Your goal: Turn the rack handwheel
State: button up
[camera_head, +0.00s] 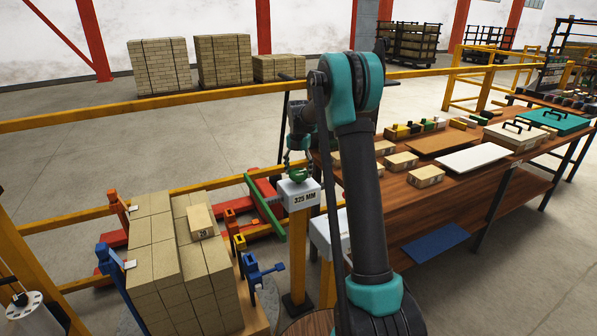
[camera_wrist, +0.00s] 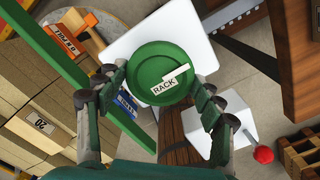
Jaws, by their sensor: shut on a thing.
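The rack handwheel (camera_wrist: 150,69) is a round green wheel with a white label reading RACK. In the wrist view it sits between the two fingers of my gripper (camera_wrist: 160,82), which is shut on its rim from both sides. In the head view the handwheel (camera_head: 300,175) is a small green shape on top of a white box (camera_head: 300,194) marked 325 MM. My gripper (camera_head: 298,163) reaches down onto it from above. The box stands on a yellow post. My arm hides part of the area to the right of the post.
A wooden workbench (camera_head: 440,200) with boxes and boards is at right. A yellow rail (camera_head: 180,100) runs behind. A red knob (camera_wrist: 264,155) shows in the wrist view.

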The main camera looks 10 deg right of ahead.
jog(key=shift+m, duration=0.4)
